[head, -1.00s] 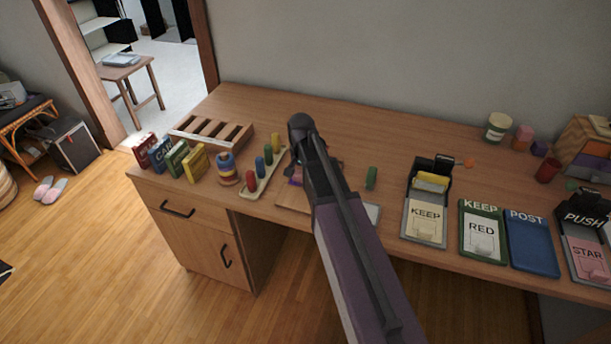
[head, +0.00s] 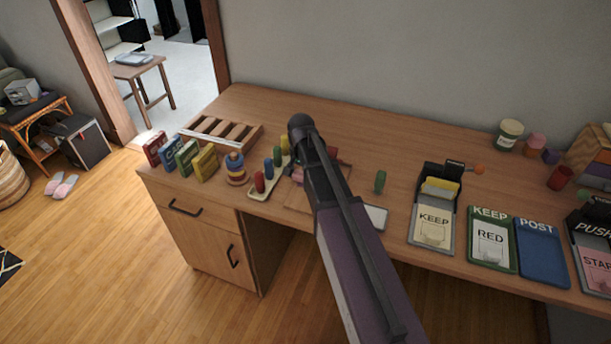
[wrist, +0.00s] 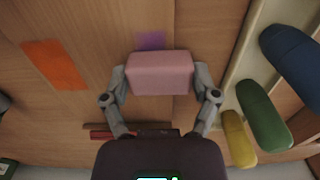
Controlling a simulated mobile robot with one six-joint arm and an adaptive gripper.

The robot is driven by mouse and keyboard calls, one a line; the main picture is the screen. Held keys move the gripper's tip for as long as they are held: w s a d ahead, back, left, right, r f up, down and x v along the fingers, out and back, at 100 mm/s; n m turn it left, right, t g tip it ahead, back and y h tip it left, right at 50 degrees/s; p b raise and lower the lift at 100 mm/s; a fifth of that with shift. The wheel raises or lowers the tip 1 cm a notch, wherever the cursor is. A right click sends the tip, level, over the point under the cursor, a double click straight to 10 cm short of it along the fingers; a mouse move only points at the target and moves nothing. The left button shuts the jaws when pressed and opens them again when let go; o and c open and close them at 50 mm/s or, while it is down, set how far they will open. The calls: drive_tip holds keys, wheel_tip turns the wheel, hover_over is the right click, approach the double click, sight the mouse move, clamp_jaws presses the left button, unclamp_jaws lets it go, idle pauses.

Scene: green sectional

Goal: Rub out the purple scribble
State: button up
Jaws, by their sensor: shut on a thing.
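My gripper (wrist: 160,80) is shut on a pink block-shaped eraser (wrist: 160,73), one finger on each side. The purple scribble (wrist: 151,40) is a small patch just beyond the eraser in the wrist view, partly hidden by it. An orange patch (wrist: 54,65) lies to the left on the same wooden board (wrist: 95,35). In the head view my arm covers most of the board (head: 303,198), and a bit of the pink eraser (head: 297,174) shows at its left. I cannot tell whether the eraser touches the board.
A tray with coloured pegs (head: 269,172) stands close to the left of the board; its green peg (wrist: 262,115) is near my gripper in the wrist view. A green block (head: 380,181) stands to the right. A KEEP box (head: 434,230) and flat signs line the desk's right.

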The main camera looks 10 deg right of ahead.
drive_tip(key=shift+w+a, duration=0.5)
drive_tip(key=shift+a, duration=0.15)
drive_tip(key=shift+w+d, duration=0.45)
drive_tip(key=shift+d, duration=0.1)
drive_tip(key=shift+s+d, duration=0.95)
drive_tip(key=shift+d, duration=0.25)
drive_tip(key=shift+s+d+r, duration=0.1)
drive_tip(key=shift+s+d, duration=0.35)
drive_tip(key=shift+d, duration=0.15)
drive_tip(key=shift+s+d, duration=0.4)
drive_tip(key=shift+d, duration=0.2)
